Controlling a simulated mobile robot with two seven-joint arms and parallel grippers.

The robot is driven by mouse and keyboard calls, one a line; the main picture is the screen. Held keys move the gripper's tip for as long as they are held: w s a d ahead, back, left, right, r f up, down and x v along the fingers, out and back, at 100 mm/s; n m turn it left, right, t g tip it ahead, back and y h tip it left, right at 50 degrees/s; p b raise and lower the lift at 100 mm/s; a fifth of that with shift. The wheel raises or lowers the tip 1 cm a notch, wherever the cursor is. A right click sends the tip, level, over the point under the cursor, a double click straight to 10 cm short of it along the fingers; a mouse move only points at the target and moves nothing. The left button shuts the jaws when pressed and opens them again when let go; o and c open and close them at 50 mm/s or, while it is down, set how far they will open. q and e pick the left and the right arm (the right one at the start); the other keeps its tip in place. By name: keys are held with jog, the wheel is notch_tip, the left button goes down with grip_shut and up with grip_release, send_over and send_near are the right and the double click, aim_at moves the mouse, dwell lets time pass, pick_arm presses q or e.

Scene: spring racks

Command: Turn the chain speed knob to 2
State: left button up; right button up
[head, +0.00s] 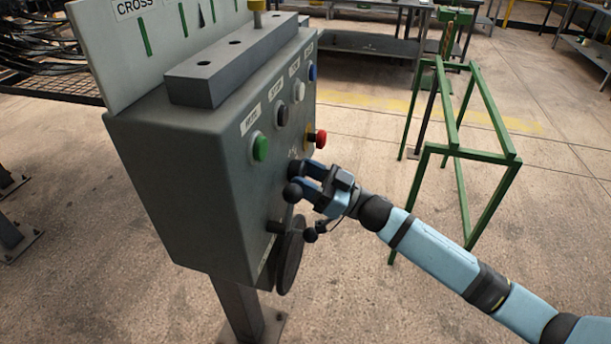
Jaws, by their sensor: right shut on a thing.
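The grey control box (180,190) stands on a post at the left. My right gripper (298,180) is at the lower part of its button face, shut on a small dark knob there. The gripper's fingers and hand hide most of the knob, so its pointer and any numbers around it cannot be read. My left gripper is not in view.
A green button (260,147), a dark button (282,114), a white button (299,91) and a red stop button (320,138) are above the gripper. A dark handwheel (290,262) is below. A green frame (465,152) stands at the right on open floor.

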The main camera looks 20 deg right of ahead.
jog(key=shift+n, duration=0.4)
jog(key=n+g, duration=0.1)
jog(key=n, duration=0.2)
jog(key=n+g+y, duration=0.1)
jog(key=n+g, duration=0.1)
jog(key=n, duration=0.1)
jog(key=shift+w+d+r+g, duration=0.1)
jog(key=shift+w+d+g, duration=0.1)
jog(key=shift+g, duration=0.1)
jog(key=n+g, duration=0.1)
jog(key=n, duration=0.3)
jog(key=n+g+p, duration=0.1)
jog(key=n+g, duration=0.1)
jog(key=n, duration=0.2)
jog(key=n+g, duration=0.1)
jog(key=n, duration=0.2)
jog(key=shift+w+d+r+n+g+h+p, duration=0.1)
jog(key=shift+w+r+n+g+h+p, duration=0.05)
jog(key=shift+r+n+g+h+p, duration=0.2)
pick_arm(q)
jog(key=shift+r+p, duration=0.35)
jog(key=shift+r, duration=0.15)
pick_arm(e)
jog(key=shift+n+g+h, duration=0.25)
jog(key=shift+n+h, duration=0.3)
jog(key=shift+n, duration=1.5)
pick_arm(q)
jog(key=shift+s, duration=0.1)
